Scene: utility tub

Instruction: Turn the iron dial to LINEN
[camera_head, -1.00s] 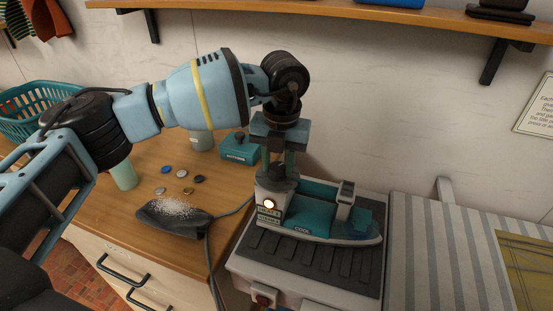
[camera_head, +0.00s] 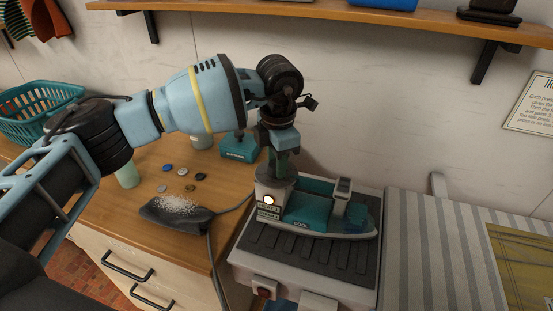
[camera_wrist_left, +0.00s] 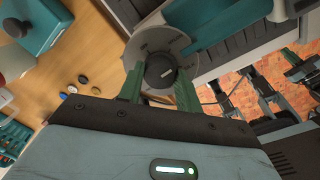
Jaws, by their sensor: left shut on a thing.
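The teal and grey iron (camera_head: 318,208) lies on a ribbed dark rest. Its grey round dial (camera_head: 275,178) is at the left end, above a lit lamp and small labels that I cannot read surely. The side is marked COOL. My left gripper (camera_head: 278,160) points down from above with its fingers at the dial. In the left wrist view the green fingers (camera_wrist_left: 160,88) are shut on both sides of the dial's dark knob (camera_wrist_left: 160,70), which bears a small pale mark. The setting that the dial points to cannot be read. My right gripper is not in view.
A teal box (camera_head: 239,147), several buttons and a dark tray (camera_head: 178,215) of white grains are on the wooden counter to the left. A cable runs beside the iron rest (camera_head: 305,250). A striped board (camera_head: 430,250) stands right. A shelf (camera_head: 330,8) is above.

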